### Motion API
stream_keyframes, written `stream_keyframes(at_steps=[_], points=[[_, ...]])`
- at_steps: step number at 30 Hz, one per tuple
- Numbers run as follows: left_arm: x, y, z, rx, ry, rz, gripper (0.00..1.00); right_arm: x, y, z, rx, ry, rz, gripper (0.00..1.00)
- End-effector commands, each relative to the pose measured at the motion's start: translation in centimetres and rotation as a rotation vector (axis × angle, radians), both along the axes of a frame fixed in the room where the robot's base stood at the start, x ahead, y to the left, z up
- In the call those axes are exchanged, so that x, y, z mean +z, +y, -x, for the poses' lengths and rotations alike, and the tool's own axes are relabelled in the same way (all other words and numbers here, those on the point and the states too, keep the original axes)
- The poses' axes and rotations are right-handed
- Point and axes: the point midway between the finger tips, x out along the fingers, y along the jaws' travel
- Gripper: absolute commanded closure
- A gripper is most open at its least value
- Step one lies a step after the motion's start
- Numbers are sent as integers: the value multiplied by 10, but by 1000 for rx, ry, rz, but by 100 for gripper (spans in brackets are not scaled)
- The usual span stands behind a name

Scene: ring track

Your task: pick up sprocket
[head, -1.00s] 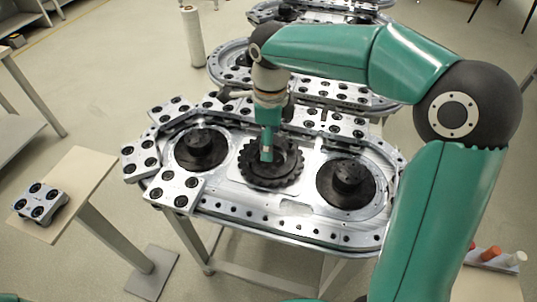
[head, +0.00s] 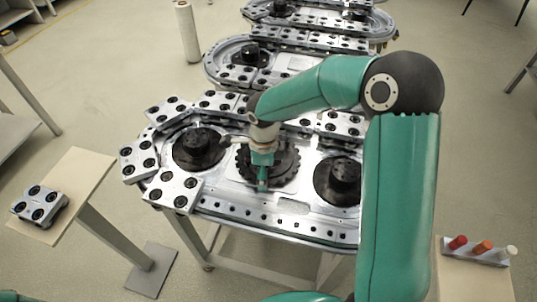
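The dark toothed sprocket (head: 286,168) lies flat in the middle of the metal ring track (head: 310,222), between two dark round hubs, the left hub (head: 198,146) and the right hub (head: 341,180). My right gripper (head: 262,184) points down at the sprocket's near-left part and hides some of its teeth and centre. The gripper is small and seen from behind, so I cannot tell the finger gap or whether it touches the sprocket. My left gripper is not in view.
Metal link blocks (head: 174,190) with dark round holes sit along the track's left and back edges. A small side table (head: 85,185) at left bears another link block (head: 40,206). At right a rack holds coloured cylinders (head: 482,246). More track sections stand behind.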

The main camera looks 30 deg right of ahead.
Motion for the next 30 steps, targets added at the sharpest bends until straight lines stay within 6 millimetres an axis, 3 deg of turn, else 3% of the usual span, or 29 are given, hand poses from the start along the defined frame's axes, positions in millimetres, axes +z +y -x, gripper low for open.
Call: stream_keyframes(at_steps=[7, 21, 30], points=[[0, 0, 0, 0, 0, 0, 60, -2, 0, 0, 0, -2, 1, 22], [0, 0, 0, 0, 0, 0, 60, -2, 0, 0, 0, -2, 1, 100], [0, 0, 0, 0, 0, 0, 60, 0, -1, -2, -1, -7, 1, 100]])
